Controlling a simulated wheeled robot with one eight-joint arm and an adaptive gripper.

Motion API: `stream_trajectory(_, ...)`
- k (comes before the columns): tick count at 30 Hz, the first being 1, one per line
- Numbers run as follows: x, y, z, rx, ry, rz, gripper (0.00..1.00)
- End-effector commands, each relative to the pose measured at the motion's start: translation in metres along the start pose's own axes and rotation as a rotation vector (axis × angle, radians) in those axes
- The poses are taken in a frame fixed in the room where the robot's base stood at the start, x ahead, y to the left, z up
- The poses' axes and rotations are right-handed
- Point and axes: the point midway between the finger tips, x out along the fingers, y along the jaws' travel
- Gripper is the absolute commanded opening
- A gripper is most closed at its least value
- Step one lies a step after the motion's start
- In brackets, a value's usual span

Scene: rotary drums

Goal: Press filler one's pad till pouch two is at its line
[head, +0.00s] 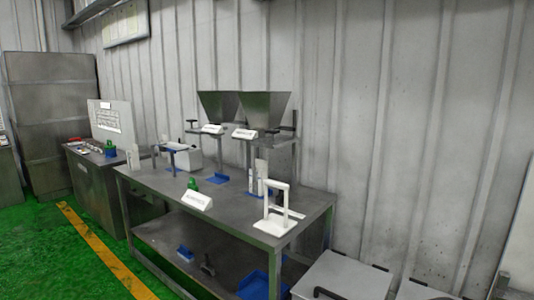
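Two grey funnel-topped fillers stand at the back of the metal table (240,222). The left filler (217,107) and the right filler (263,110) each carry a small white label, too small to read, so I cannot tell which is filler one. A blue piece (218,178) lies on the table under the left filler. White and blue parts (254,184) stand under the right filler. I cannot make out a pad, a pouch or a fill line. My gripper is not in view.
A white upright frame (275,212) stands near the table's right end. Blue trays (253,285) lie on the lower shelf. Pale lidded boxes (345,277) stand on the right. Green floor (45,260) is open at left.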

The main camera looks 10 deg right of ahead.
Motion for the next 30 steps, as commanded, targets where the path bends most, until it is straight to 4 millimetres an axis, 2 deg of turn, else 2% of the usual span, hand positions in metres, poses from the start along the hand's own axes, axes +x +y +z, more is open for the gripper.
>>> stream_trajectory(11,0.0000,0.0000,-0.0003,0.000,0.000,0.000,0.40)
stream_trajectory(12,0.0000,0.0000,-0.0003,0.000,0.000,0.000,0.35)
stream_trajectory(17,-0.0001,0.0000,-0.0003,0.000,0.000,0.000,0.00)
stream_trajectory(30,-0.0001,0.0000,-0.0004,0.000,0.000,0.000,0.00)
